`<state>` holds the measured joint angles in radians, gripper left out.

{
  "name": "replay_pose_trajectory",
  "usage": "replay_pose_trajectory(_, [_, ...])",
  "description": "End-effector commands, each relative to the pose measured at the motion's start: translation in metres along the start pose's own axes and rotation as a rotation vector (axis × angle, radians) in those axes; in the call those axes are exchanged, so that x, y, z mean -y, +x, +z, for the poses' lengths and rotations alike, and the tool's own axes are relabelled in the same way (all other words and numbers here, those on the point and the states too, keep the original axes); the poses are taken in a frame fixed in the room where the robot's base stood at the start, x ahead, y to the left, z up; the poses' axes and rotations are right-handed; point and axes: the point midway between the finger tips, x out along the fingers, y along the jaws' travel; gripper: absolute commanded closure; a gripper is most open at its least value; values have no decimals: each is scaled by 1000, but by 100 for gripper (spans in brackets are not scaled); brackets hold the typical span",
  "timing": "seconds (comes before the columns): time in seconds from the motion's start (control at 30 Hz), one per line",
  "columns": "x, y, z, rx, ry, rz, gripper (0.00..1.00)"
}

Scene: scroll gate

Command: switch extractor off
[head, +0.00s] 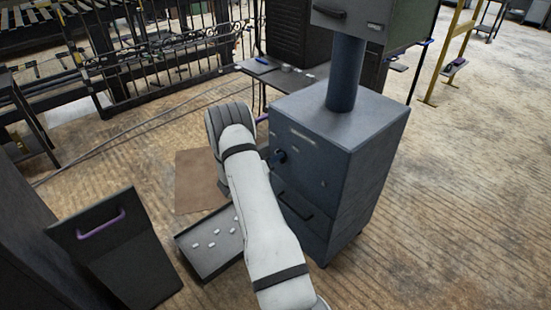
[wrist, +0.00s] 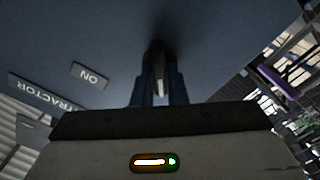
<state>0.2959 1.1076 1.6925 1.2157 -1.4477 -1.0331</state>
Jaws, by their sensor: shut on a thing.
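The extractor (head: 358,135) is a dark blue-grey cabinet with a thick round pipe (head: 345,75) rising from its top. My gripper (head: 279,157) is at the upper part of its front face, with my white arm reaching in from below. In the wrist view my gripper (wrist: 159,92) is shut on a dark switch handle (wrist: 157,56) on the panel. An "ON" label (wrist: 90,76) and an "EXTRACTOR" label (wrist: 45,97) show upside down left of the switch. The fingers and shadow hide part of the switch, so I cannot tell its setting.
A drawer-like tray (head: 211,246) with several small white pieces sits low beside my arm. A dark bin (head: 118,250) with a purple handle stands at the left. A dark bench (head: 285,80) is behind the extractor.

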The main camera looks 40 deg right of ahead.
Motion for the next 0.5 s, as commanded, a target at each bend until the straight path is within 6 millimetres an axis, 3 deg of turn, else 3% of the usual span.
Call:
replay_pose_trajectory(0.1, [-1, 2, 0, 1, 1, 3, 100])
replay_pose_trajectory(0.13, [-1, 2, 0, 1, 1, 3, 86])
replay_pose_trajectory(0.37, [-1, 1, 0, 1, 1, 2, 67])
replay_pose_trajectory(0.5, [0, 1, 0, 0, 1, 1, 66])
